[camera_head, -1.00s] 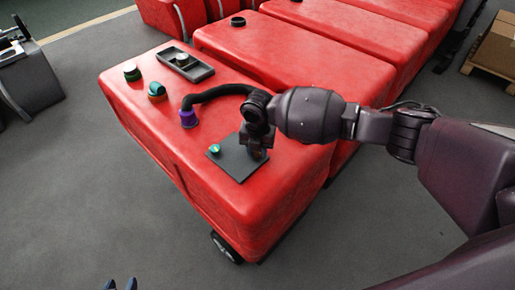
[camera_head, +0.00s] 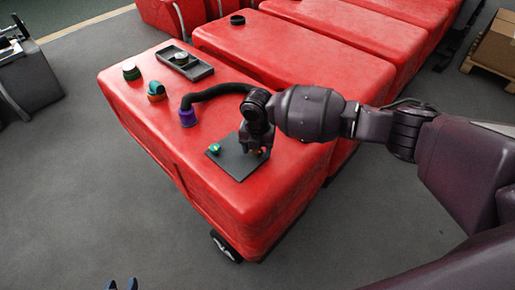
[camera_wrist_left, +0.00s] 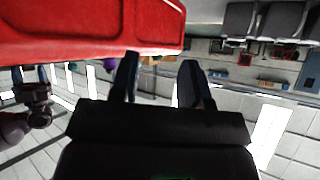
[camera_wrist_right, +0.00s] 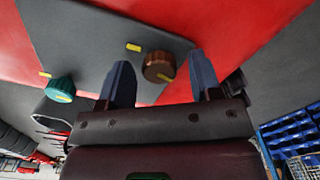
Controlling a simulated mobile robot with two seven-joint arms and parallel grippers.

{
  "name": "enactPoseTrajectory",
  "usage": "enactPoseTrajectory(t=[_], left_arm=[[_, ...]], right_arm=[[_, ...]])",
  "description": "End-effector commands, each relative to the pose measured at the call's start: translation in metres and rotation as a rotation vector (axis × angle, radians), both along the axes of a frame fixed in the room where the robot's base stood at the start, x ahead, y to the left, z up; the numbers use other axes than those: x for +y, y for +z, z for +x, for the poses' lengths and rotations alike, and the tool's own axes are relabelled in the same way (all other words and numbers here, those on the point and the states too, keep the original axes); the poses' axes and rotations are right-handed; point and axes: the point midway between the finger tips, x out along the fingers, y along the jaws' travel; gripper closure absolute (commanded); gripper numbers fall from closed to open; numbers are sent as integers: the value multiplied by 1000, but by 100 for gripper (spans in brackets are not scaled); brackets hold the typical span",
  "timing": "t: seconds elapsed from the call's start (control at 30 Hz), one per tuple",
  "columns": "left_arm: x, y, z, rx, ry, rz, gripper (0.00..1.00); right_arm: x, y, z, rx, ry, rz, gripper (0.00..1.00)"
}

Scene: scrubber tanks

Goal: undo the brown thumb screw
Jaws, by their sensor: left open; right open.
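The brown thumb screw (camera_wrist_right: 158,67) has a ribbed round head with a yellow mark and stands on the dark plate (camera_wrist_right: 85,40) in the right wrist view. My right gripper (camera_wrist_right: 160,58) is open, with the thumb screw between its two blue fingers and no clear contact. In the head view, my right gripper (camera_head: 254,148) is over the right part of the plate (camera_head: 232,169) and mostly hides the screw. A green thumb screw (camera_wrist_right: 61,90) sits on the plate to the left, also seen in the head view (camera_head: 214,149). My left gripper (camera_wrist_left: 160,72) is open and empty, away from the plate.
The plate lies on a red tank (camera_head: 190,140). A black hose (camera_head: 220,91) with a purple collar (camera_head: 187,117) runs close behind my right gripper. A teal-handled fitting (camera_head: 155,90), a dark cap (camera_head: 131,72) and a grey tray (camera_head: 184,66) stand farther back.

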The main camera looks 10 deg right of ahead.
Motion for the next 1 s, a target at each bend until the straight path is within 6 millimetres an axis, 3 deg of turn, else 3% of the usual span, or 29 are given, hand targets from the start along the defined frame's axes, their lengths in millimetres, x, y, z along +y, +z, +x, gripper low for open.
enactPoseTrajectory(t=[0.5,0.7,1.0], left_arm=[[1,9,-1,-4,3,1,57],[2,11,-3,-4,5,0,57],[1,9,-5,-2,7,-2,57]], right_arm=[[0,86,0,-3,1,0,42],[0,101,0,0,0,-1,42],[0,104,-1,1,0,-1,42]])
